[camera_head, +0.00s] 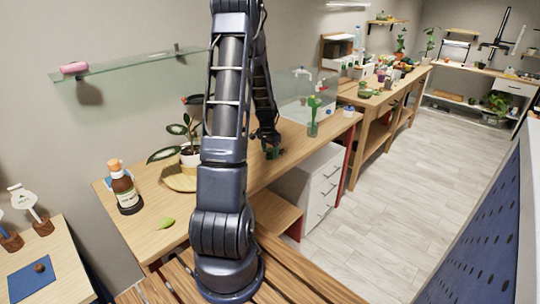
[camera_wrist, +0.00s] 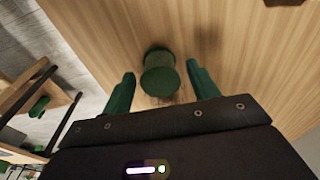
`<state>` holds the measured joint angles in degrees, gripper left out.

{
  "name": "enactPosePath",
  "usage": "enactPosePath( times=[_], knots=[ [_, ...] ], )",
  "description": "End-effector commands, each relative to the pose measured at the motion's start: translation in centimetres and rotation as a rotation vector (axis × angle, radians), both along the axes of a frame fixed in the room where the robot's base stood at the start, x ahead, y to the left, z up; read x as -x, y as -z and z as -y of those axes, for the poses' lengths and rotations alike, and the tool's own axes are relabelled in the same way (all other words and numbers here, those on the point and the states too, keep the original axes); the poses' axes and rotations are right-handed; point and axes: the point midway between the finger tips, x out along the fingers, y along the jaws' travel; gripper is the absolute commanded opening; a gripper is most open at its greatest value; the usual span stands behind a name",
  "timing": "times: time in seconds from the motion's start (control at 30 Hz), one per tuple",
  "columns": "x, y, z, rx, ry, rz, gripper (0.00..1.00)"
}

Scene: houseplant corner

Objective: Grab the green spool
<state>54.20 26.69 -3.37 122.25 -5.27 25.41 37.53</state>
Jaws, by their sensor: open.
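The green spool (camera_wrist: 159,78) stands on the wooden tabletop in the wrist view, with its round top flange facing me. My gripper (camera_wrist: 161,68) is open, with one green finger on each side of the spool. Gaps show between the fingers and the spool, so it is not gripped. In the head view my gripper (camera_head: 270,148) is low over the middle of the wooden table. Green shows there, but I cannot tell spool from fingers.
A potted plant (camera_head: 188,140) on a round wooden tray and a brown bottle (camera_head: 124,188) stand to the left on the table. A small green leaf-like item (camera_head: 167,223) lies nearer. Tabletop around the spool is mostly clear.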

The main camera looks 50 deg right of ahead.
Motion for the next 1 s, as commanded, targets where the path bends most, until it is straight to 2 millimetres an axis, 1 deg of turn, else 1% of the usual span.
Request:
enactPosePath(
  times=[0.07,0.23,0.37,0.4,0.43,0.47,0.77,0.87,0.97,1.0],
  knots=[
    [0.0,0.3,0.0,0.000,0.000,0.000,0.60],
    [0.0,0.2,0.0,0.001,0.000,0.001,0.60],
    [0.0,0.2,0.0,0.001,0.000,0.001,0.34],
    [0.0,0.2,0.0,0.001,0.000,0.001,0.26],
    [0.0,0.2,0.0,0.001,0.000,0.001,0.20],
    [0.0,0.2,0.0,0.001,0.000,0.001,0.17],
    [0.0,0.0,0.0,0.001,0.000,0.001,0.16],
    [-0.1,-0.8,0.0,0.002,0.000,0.002,0.16],
    [-0.1,-2.1,0.0,0.003,0.000,0.003,0.16],
    [-0.1,-2.9,0.0,0.003,0.000,0.003,0.16]
  ],
)
